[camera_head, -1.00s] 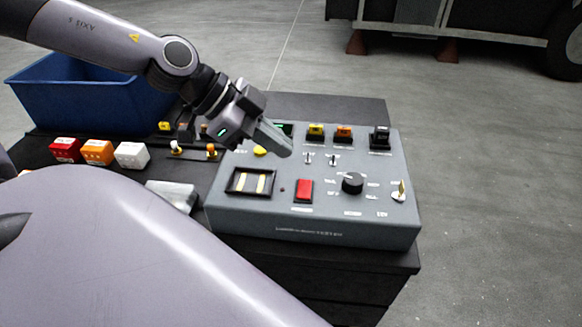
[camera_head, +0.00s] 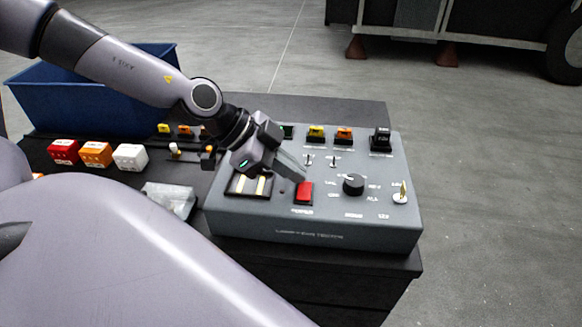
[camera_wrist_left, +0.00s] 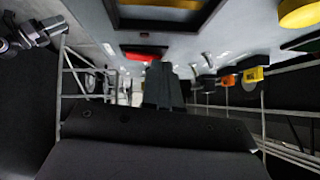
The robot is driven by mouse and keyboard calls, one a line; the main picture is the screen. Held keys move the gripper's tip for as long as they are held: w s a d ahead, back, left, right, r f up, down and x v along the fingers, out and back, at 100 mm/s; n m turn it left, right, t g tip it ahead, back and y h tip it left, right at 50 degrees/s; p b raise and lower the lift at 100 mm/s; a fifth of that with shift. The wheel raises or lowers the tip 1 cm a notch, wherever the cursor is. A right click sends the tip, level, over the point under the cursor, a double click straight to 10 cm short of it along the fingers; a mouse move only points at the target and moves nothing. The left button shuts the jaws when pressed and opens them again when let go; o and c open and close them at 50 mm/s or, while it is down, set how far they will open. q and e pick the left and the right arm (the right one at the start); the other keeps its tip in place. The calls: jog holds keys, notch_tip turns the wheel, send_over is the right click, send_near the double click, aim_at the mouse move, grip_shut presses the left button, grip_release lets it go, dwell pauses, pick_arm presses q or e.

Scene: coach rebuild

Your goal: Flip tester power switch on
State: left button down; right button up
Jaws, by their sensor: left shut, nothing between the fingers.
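The grey tester box (camera_head: 330,222) stands on the black bench top. A red rocker switch (camera_head: 304,194) sits at the front middle of its sloped panel; its label is too small to read. My left gripper (camera_head: 298,176) is shut and empty, with its fingertips at the back edge of the red switch. I cannot tell whether they touch it. In the left wrist view, the red switch (camera_wrist_left: 138,57) shows just beside the closed fingertips (camera_wrist_left: 158,68). My right gripper is not in view.
The panel also has a black knob (camera_head: 353,184), two small toggles, a brass key-like lever (camera_head: 400,193) and a framed slot (camera_head: 243,185). Red, orange and white blocks (camera_head: 97,154) and a blue bin (camera_head: 70,100) stand to the left.

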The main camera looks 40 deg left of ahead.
pick_arm(q)
jog(key=shift+w+a+f+b, duration=0.1)
jog(key=shift+a+f+b, duration=0.05)
jog(key=shift+f+b, duration=0.45)
jog(key=shift+r+g, duration=0.3)
jog(key=shift+s+h, duration=0.2)
jog(key=shift+h, duration=0.1)
jog(key=shift+s+d+r+p, duration=0.1)
jog(key=shift+d+p, duration=0.15)
jog(key=shift+p, duration=0.1)
jog(key=shift+s+d+r, duration=0.2)
jog(key=shift+s+d, duration=0.05)
jog(key=shift+s, duration=0.15)
jog(key=shift+w, duration=0.1)
